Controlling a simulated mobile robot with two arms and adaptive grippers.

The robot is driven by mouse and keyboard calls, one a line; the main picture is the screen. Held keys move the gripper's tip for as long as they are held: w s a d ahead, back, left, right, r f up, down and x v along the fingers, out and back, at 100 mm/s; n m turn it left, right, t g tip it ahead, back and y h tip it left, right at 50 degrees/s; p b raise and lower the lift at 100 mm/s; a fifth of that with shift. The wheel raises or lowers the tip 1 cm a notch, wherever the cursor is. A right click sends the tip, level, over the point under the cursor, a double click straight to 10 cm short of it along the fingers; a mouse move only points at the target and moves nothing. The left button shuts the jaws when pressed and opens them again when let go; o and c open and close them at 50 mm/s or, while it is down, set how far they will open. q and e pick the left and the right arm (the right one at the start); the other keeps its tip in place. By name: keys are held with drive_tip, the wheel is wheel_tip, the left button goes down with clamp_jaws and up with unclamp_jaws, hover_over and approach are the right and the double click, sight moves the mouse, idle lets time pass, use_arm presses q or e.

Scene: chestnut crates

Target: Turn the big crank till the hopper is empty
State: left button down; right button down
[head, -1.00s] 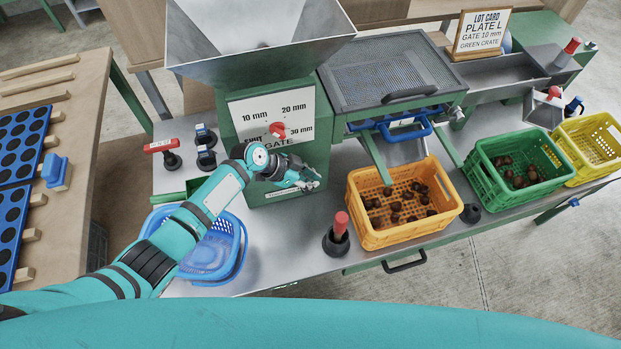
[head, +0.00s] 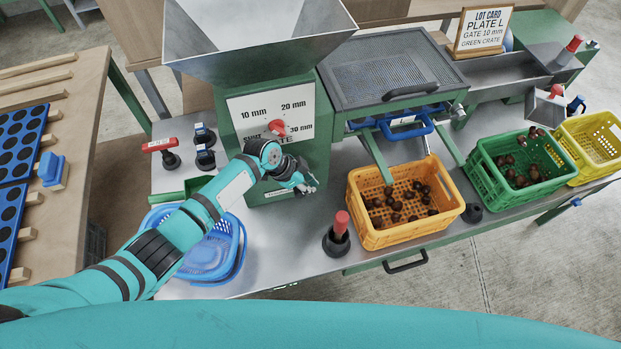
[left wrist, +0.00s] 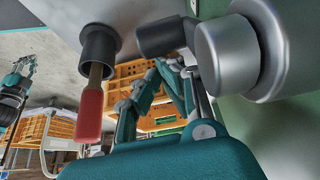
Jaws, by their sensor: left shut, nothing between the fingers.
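The grey metal hopper (head: 255,50) stands on the green machine; I see only its pale inner wall, and the bottom is hidden. My left gripper (head: 306,185) is shut and empty in front of the machine's lower front. Its fingers also show in the left wrist view (left wrist: 165,85), close to a grey metal hub (left wrist: 235,55) with a dark arm (left wrist: 165,37), which look like part of the crank. In the head view, my gripper and arm hide the crank. A teal and black part (left wrist: 14,95) at the wrist view's left edge looks like my right arm.
An orange crate (head: 375,240) and a green crate (head: 500,190) hold chestnuts; a yellow crate (head: 590,150) stands right. A red-handled tool in a black cup (head: 336,241) stands near my gripper. Blue baskets (head: 205,255) lie under my left arm. A gate dial (head: 277,127) sits above.

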use_arm(q)
drive_tip(key=shift+s+a+f+y, duration=0.2)
drive_tip(key=shift+a+f+y, duration=0.4)
drive_tip(key=shift+f+y, duration=0.2)
drive_tip(key=shift+a, duration=0.1)
drive_tip(key=shift+a+f, duration=0.15)
drive_tip(key=shift+a, duration=0.05)
idle(0.4)
idle(3.1)
